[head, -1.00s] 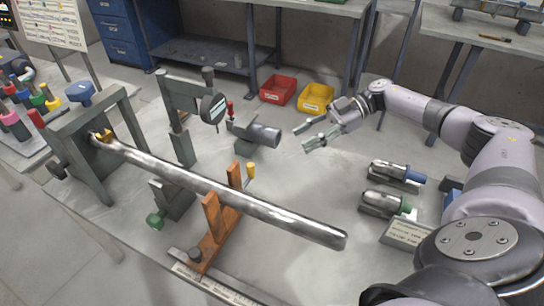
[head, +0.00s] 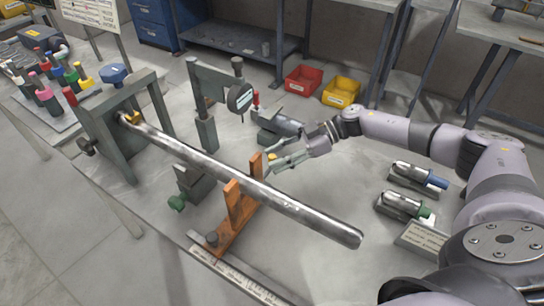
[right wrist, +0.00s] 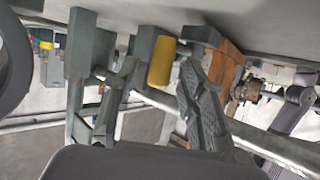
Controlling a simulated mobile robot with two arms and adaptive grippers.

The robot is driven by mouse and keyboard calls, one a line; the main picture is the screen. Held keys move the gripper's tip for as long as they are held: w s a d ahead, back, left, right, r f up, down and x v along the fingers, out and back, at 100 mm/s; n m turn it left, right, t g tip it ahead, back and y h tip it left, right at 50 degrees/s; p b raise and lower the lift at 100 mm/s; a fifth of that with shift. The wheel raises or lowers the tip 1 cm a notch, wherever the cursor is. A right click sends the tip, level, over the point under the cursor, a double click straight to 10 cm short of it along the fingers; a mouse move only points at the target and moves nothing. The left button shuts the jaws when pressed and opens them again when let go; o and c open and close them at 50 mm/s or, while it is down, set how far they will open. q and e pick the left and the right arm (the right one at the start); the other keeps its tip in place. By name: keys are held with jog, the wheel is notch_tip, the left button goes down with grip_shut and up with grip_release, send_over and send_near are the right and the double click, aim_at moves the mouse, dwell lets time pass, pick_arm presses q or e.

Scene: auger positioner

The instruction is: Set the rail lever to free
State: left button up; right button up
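A lever with a yellow cylindrical grip (head: 272,156) stands beside the orange V-support (head: 233,212), behind the long metal bar. I cannot read whether this is the rail lever or which position it is in. In the right wrist view the yellow grip (right wrist: 162,62) is upright in the picture, between my two fingers, with gaps at both sides. My right gripper (head: 277,163) is open around or just in front of it. The scaled rail (head: 235,278) runs along the table's front edge. My left gripper is not in view.
The long metal bar (head: 290,204) runs from the grey frame (head: 122,150) over the orange support, close to my right gripper. Two metal cylinders (head: 400,206) lie at right.

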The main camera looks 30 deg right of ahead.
jog(key=shift+x, duration=0.9)
jog(key=shift+c, duration=0.3)
grip_shut()
